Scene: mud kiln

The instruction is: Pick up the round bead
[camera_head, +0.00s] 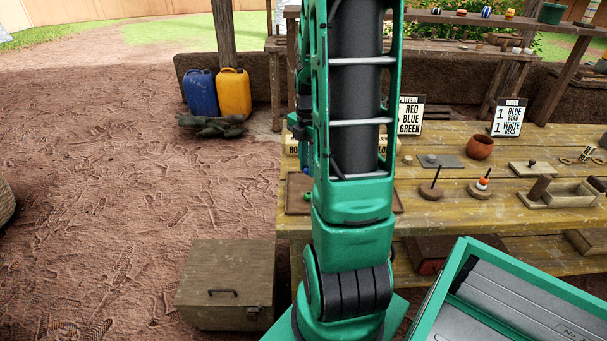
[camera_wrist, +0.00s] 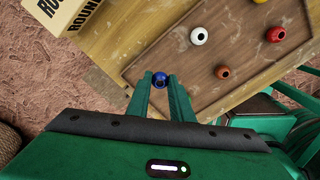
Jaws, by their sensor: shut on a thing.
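In the wrist view, my gripper (camera_wrist: 160,84) is shut on a round blue bead (camera_wrist: 160,79) held between its fingertips. The bead is by the near left edge of a brown tray (camera_wrist: 180,62); its height above the tray or table cannot be told. A white bead (camera_wrist: 199,36), a brown-orange bead (camera_wrist: 223,72) and a red-orange bead (camera_wrist: 276,35) lie on the tray. In the head view, my arm hides the gripper and most of the tray (camera_head: 298,198).
A box lettered "ROUND" (camera_wrist: 58,14) stands left of the tray. On the wooden table (camera_head: 450,217) to the right are a peg stand (camera_head: 432,190), a stand with stacked beads (camera_head: 481,188), a clay pot (camera_head: 480,147) and sign cards (camera_head: 509,117). A chest (camera_head: 226,285) stands on the ground.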

